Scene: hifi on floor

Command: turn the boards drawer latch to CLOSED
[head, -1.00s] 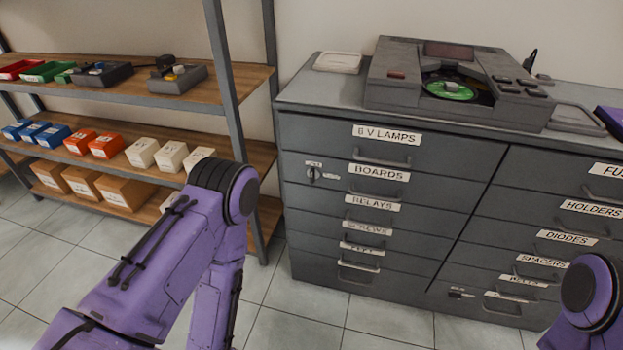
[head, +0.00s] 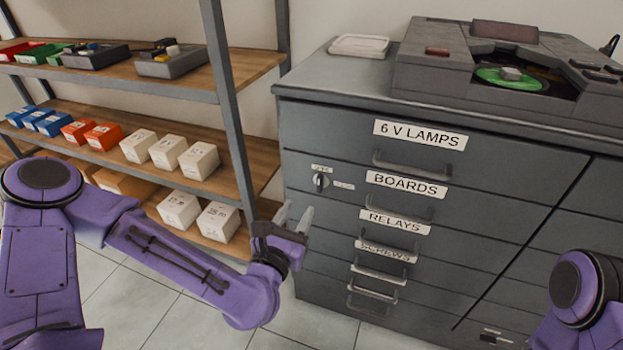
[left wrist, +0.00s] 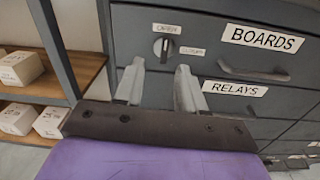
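The boards drawer (head: 450,207) is in the left column of the grey cabinet, below the 6 V LAMPS drawer, and looks shut. Its latch (head: 320,181) is a small dark knob with a light mark, left of the BOARDS label (head: 407,184). In the left wrist view the latch (left wrist: 163,47) has its mark near upright, with OPEN (left wrist: 166,28) above and a second, blurred label (left wrist: 192,51) to the right. My left gripper (head: 295,215) is open and empty, below and left of the latch, apart from it. My right gripper is out of view.
A shelf rack (head: 231,120) with several small boxes stands close left of my left gripper. A disc device (head: 440,75) and a pale tray (head: 358,46) sit on the cabinet top. Drawer handles (head: 412,165) stick out from the front.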

